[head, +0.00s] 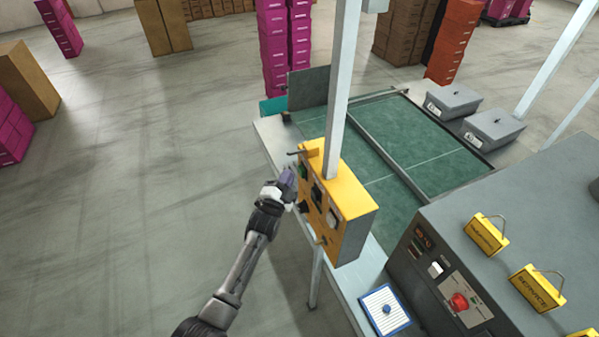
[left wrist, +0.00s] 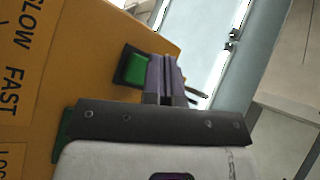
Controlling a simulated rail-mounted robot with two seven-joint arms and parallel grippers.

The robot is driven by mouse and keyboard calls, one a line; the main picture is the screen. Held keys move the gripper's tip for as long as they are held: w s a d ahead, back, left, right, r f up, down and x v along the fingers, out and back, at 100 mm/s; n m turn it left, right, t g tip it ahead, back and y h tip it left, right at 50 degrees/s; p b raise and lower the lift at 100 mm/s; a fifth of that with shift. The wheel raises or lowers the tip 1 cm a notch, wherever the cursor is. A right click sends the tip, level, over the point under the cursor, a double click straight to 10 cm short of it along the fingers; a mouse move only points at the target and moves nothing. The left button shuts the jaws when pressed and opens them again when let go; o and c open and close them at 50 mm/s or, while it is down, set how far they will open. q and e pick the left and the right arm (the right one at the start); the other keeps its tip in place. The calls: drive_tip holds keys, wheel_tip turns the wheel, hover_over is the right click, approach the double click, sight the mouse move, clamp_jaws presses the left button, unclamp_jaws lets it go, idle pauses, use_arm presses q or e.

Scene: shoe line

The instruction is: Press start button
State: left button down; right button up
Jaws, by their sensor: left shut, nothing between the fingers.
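The yellow control box (head: 352,208) is mounted on a grey post at the edge of the line. A green button (head: 303,171) sits on its left-facing panel, near the far end. In the left wrist view the square green button (left wrist: 133,68) has a dark surround. My left gripper (head: 288,178) is shut and empty, right beside the green button. Its purple fingers (left wrist: 162,76) overlap the button's right side in the left wrist view; I cannot tell whether they touch it. My right gripper is not in view.
Dark knobs and a white part sit lower on the same panel. A grey machine with a red button (head: 459,302) stands at the lower right. A green conveyor belt (head: 440,165) runs behind the box.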

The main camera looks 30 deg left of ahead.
use_arm(q)
drive_tip(key=shift+w+d, duration=0.15)
drive_tip(key=shift+w+d, duration=0.1)
drive_tip(key=shift+w, duration=0.1)
drive_tip(key=shift+w+d+b, duration=0.1)
drive_tip(key=shift+b, duration=0.2)
idle(0.4)
